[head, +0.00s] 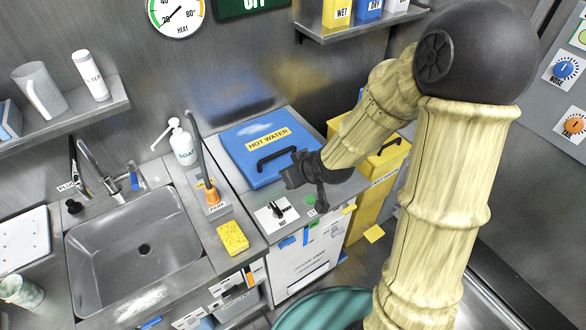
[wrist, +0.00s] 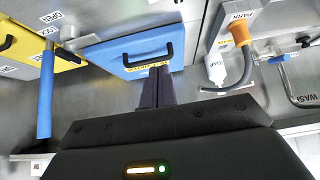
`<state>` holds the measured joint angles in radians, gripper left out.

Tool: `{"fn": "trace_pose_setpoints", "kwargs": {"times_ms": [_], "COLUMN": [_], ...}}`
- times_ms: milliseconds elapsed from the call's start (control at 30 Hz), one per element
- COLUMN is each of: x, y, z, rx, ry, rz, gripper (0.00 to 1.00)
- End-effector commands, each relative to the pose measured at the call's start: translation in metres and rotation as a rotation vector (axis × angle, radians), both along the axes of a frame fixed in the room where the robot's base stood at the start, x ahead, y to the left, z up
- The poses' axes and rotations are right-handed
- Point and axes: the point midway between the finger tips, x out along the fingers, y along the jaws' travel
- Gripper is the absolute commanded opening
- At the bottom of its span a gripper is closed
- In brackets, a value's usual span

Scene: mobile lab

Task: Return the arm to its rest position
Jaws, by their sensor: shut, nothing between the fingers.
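My gripper (head: 293,176) is dark and hangs at the end of my pale, wood-patterned arm. It is above the front part of the counter, in front of the blue HOT WATER lid (head: 240,150) with its black handle (head: 275,159). In the wrist view, where the scene appears upside down, the two fingers (wrist: 161,93) lie together with nothing between them, and the blue lid (wrist: 125,55) shows beyond them. The arm is bent, with its black elbow joint high at the upper right. I cannot tell the exact gap between the fingers and the lid's handle.
A sink (head: 135,245) is at left, with a soap bottle (head: 183,145), an orange-based hose (head: 211,193) and a yellow sponge (head: 232,237) beside it. A switch panel (head: 272,215) lies below the gripper. A yellow bin (head: 372,185) stands right of the counter. Shelves hang on the wall.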

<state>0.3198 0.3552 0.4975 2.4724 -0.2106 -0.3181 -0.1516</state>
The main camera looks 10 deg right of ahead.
Motion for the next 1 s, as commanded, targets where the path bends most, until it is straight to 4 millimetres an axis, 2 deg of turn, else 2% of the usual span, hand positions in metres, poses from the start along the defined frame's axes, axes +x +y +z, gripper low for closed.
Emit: {"fn": "trace_pose_setpoints", "kwargs": {"times_ms": [533,667,767,1000], "x": [-0.001,-0.008,-0.023,-0.091], "y": [0.0,-0.008,-0.026,-0.076], "z": [0.001,0.006,0.016,0.057], "rx": [-0.001,-0.028,-0.07,-0.129], "ry": [0.001,0.033,0.101,0.338], "rz": [0.002,-0.024,-0.085,-0.336], "gripper": [0.0,0.0,0.0,0.0]}}
